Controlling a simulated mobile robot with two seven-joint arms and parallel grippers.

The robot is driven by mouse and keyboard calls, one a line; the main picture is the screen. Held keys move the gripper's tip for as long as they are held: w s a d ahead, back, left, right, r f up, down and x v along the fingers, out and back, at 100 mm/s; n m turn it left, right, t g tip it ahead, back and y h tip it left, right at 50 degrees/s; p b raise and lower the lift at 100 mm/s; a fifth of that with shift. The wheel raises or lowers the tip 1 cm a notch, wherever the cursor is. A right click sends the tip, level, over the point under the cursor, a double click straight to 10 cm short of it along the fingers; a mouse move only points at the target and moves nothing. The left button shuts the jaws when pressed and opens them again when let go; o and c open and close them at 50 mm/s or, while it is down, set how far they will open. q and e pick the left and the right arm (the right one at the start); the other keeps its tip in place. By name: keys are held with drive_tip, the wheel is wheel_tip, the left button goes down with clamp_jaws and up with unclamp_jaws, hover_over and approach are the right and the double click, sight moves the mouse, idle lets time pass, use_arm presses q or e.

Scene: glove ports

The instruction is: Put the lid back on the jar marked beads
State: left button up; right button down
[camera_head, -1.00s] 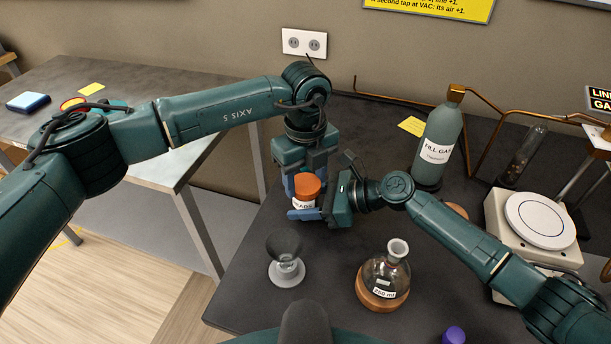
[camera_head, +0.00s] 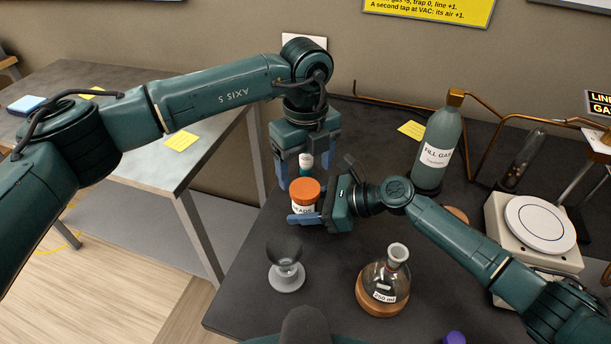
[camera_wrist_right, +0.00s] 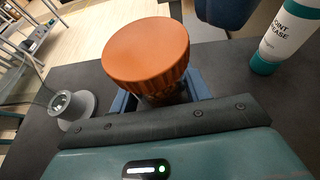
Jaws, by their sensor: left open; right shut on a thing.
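The jar marked beads (camera_head: 303,207) stands upright on the dark bench; its label is partly covered. The orange ridged lid (camera_head: 305,188) sits on the jar's mouth and looks about level; it also shows large in the right wrist view (camera_wrist_right: 146,52). I cannot tell how tightly it is seated. My right gripper (camera_head: 312,212) is shut around the jar's body below the lid, from the right. My left gripper (camera_head: 308,166) is open and empty, pointing down, above and behind the lid and apart from it.
A joint grease tube (camera_head: 306,163) stands close behind the jar.

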sight(305, 188)
use_arm(q)
drive_tip(key=shift+r, duration=0.15)
drive_tip(key=shift+r, duration=0.2)
drive_tip(key=shift+c, duration=0.7)
wheel_tip(305, 188, up, 3)
drive_tip(key=shift+r+m, duration=0.15)
drive_tip(key=shift+m, duration=0.45)
drive_tip(key=shift+c, duration=0.7)
drive_tip(key=shift+f, duration=4.05)
drive_tip(key=shift+c, duration=0.3)
